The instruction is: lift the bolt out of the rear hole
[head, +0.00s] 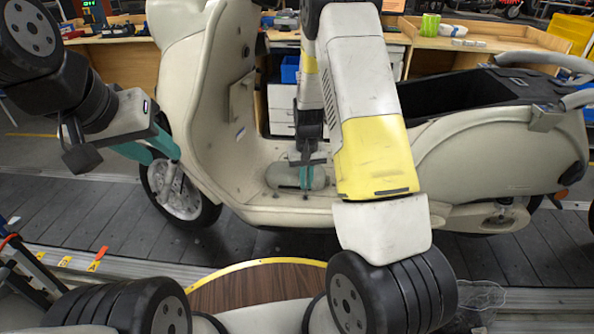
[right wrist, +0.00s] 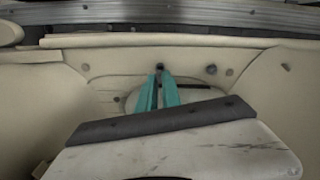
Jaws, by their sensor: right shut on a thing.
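The cream scooter body (head: 235,165) stands upright with its step-through floor in front of me. My right gripper (head: 305,190) reaches down to that floor. In the right wrist view its teal fingers (right wrist: 160,73) converge on a small dark bolt head (right wrist: 159,67) at the floor panel and are shut on it. I cannot tell whether the bolt still sits in its hole. A dark round hole or bolt (right wrist: 212,69) shows to the right of the fingers, apart from them. My left gripper (head: 163,158) is open and empty near the front wheel.
The scooter stands on a dark slat conveyor (head: 100,225). The upright leg shield and the black open seat bay (head: 440,95) flank the floor. A wooden bench (head: 480,40) with a green cup (head: 429,26) is behind. A round wooden table top (head: 255,288) is close to me.

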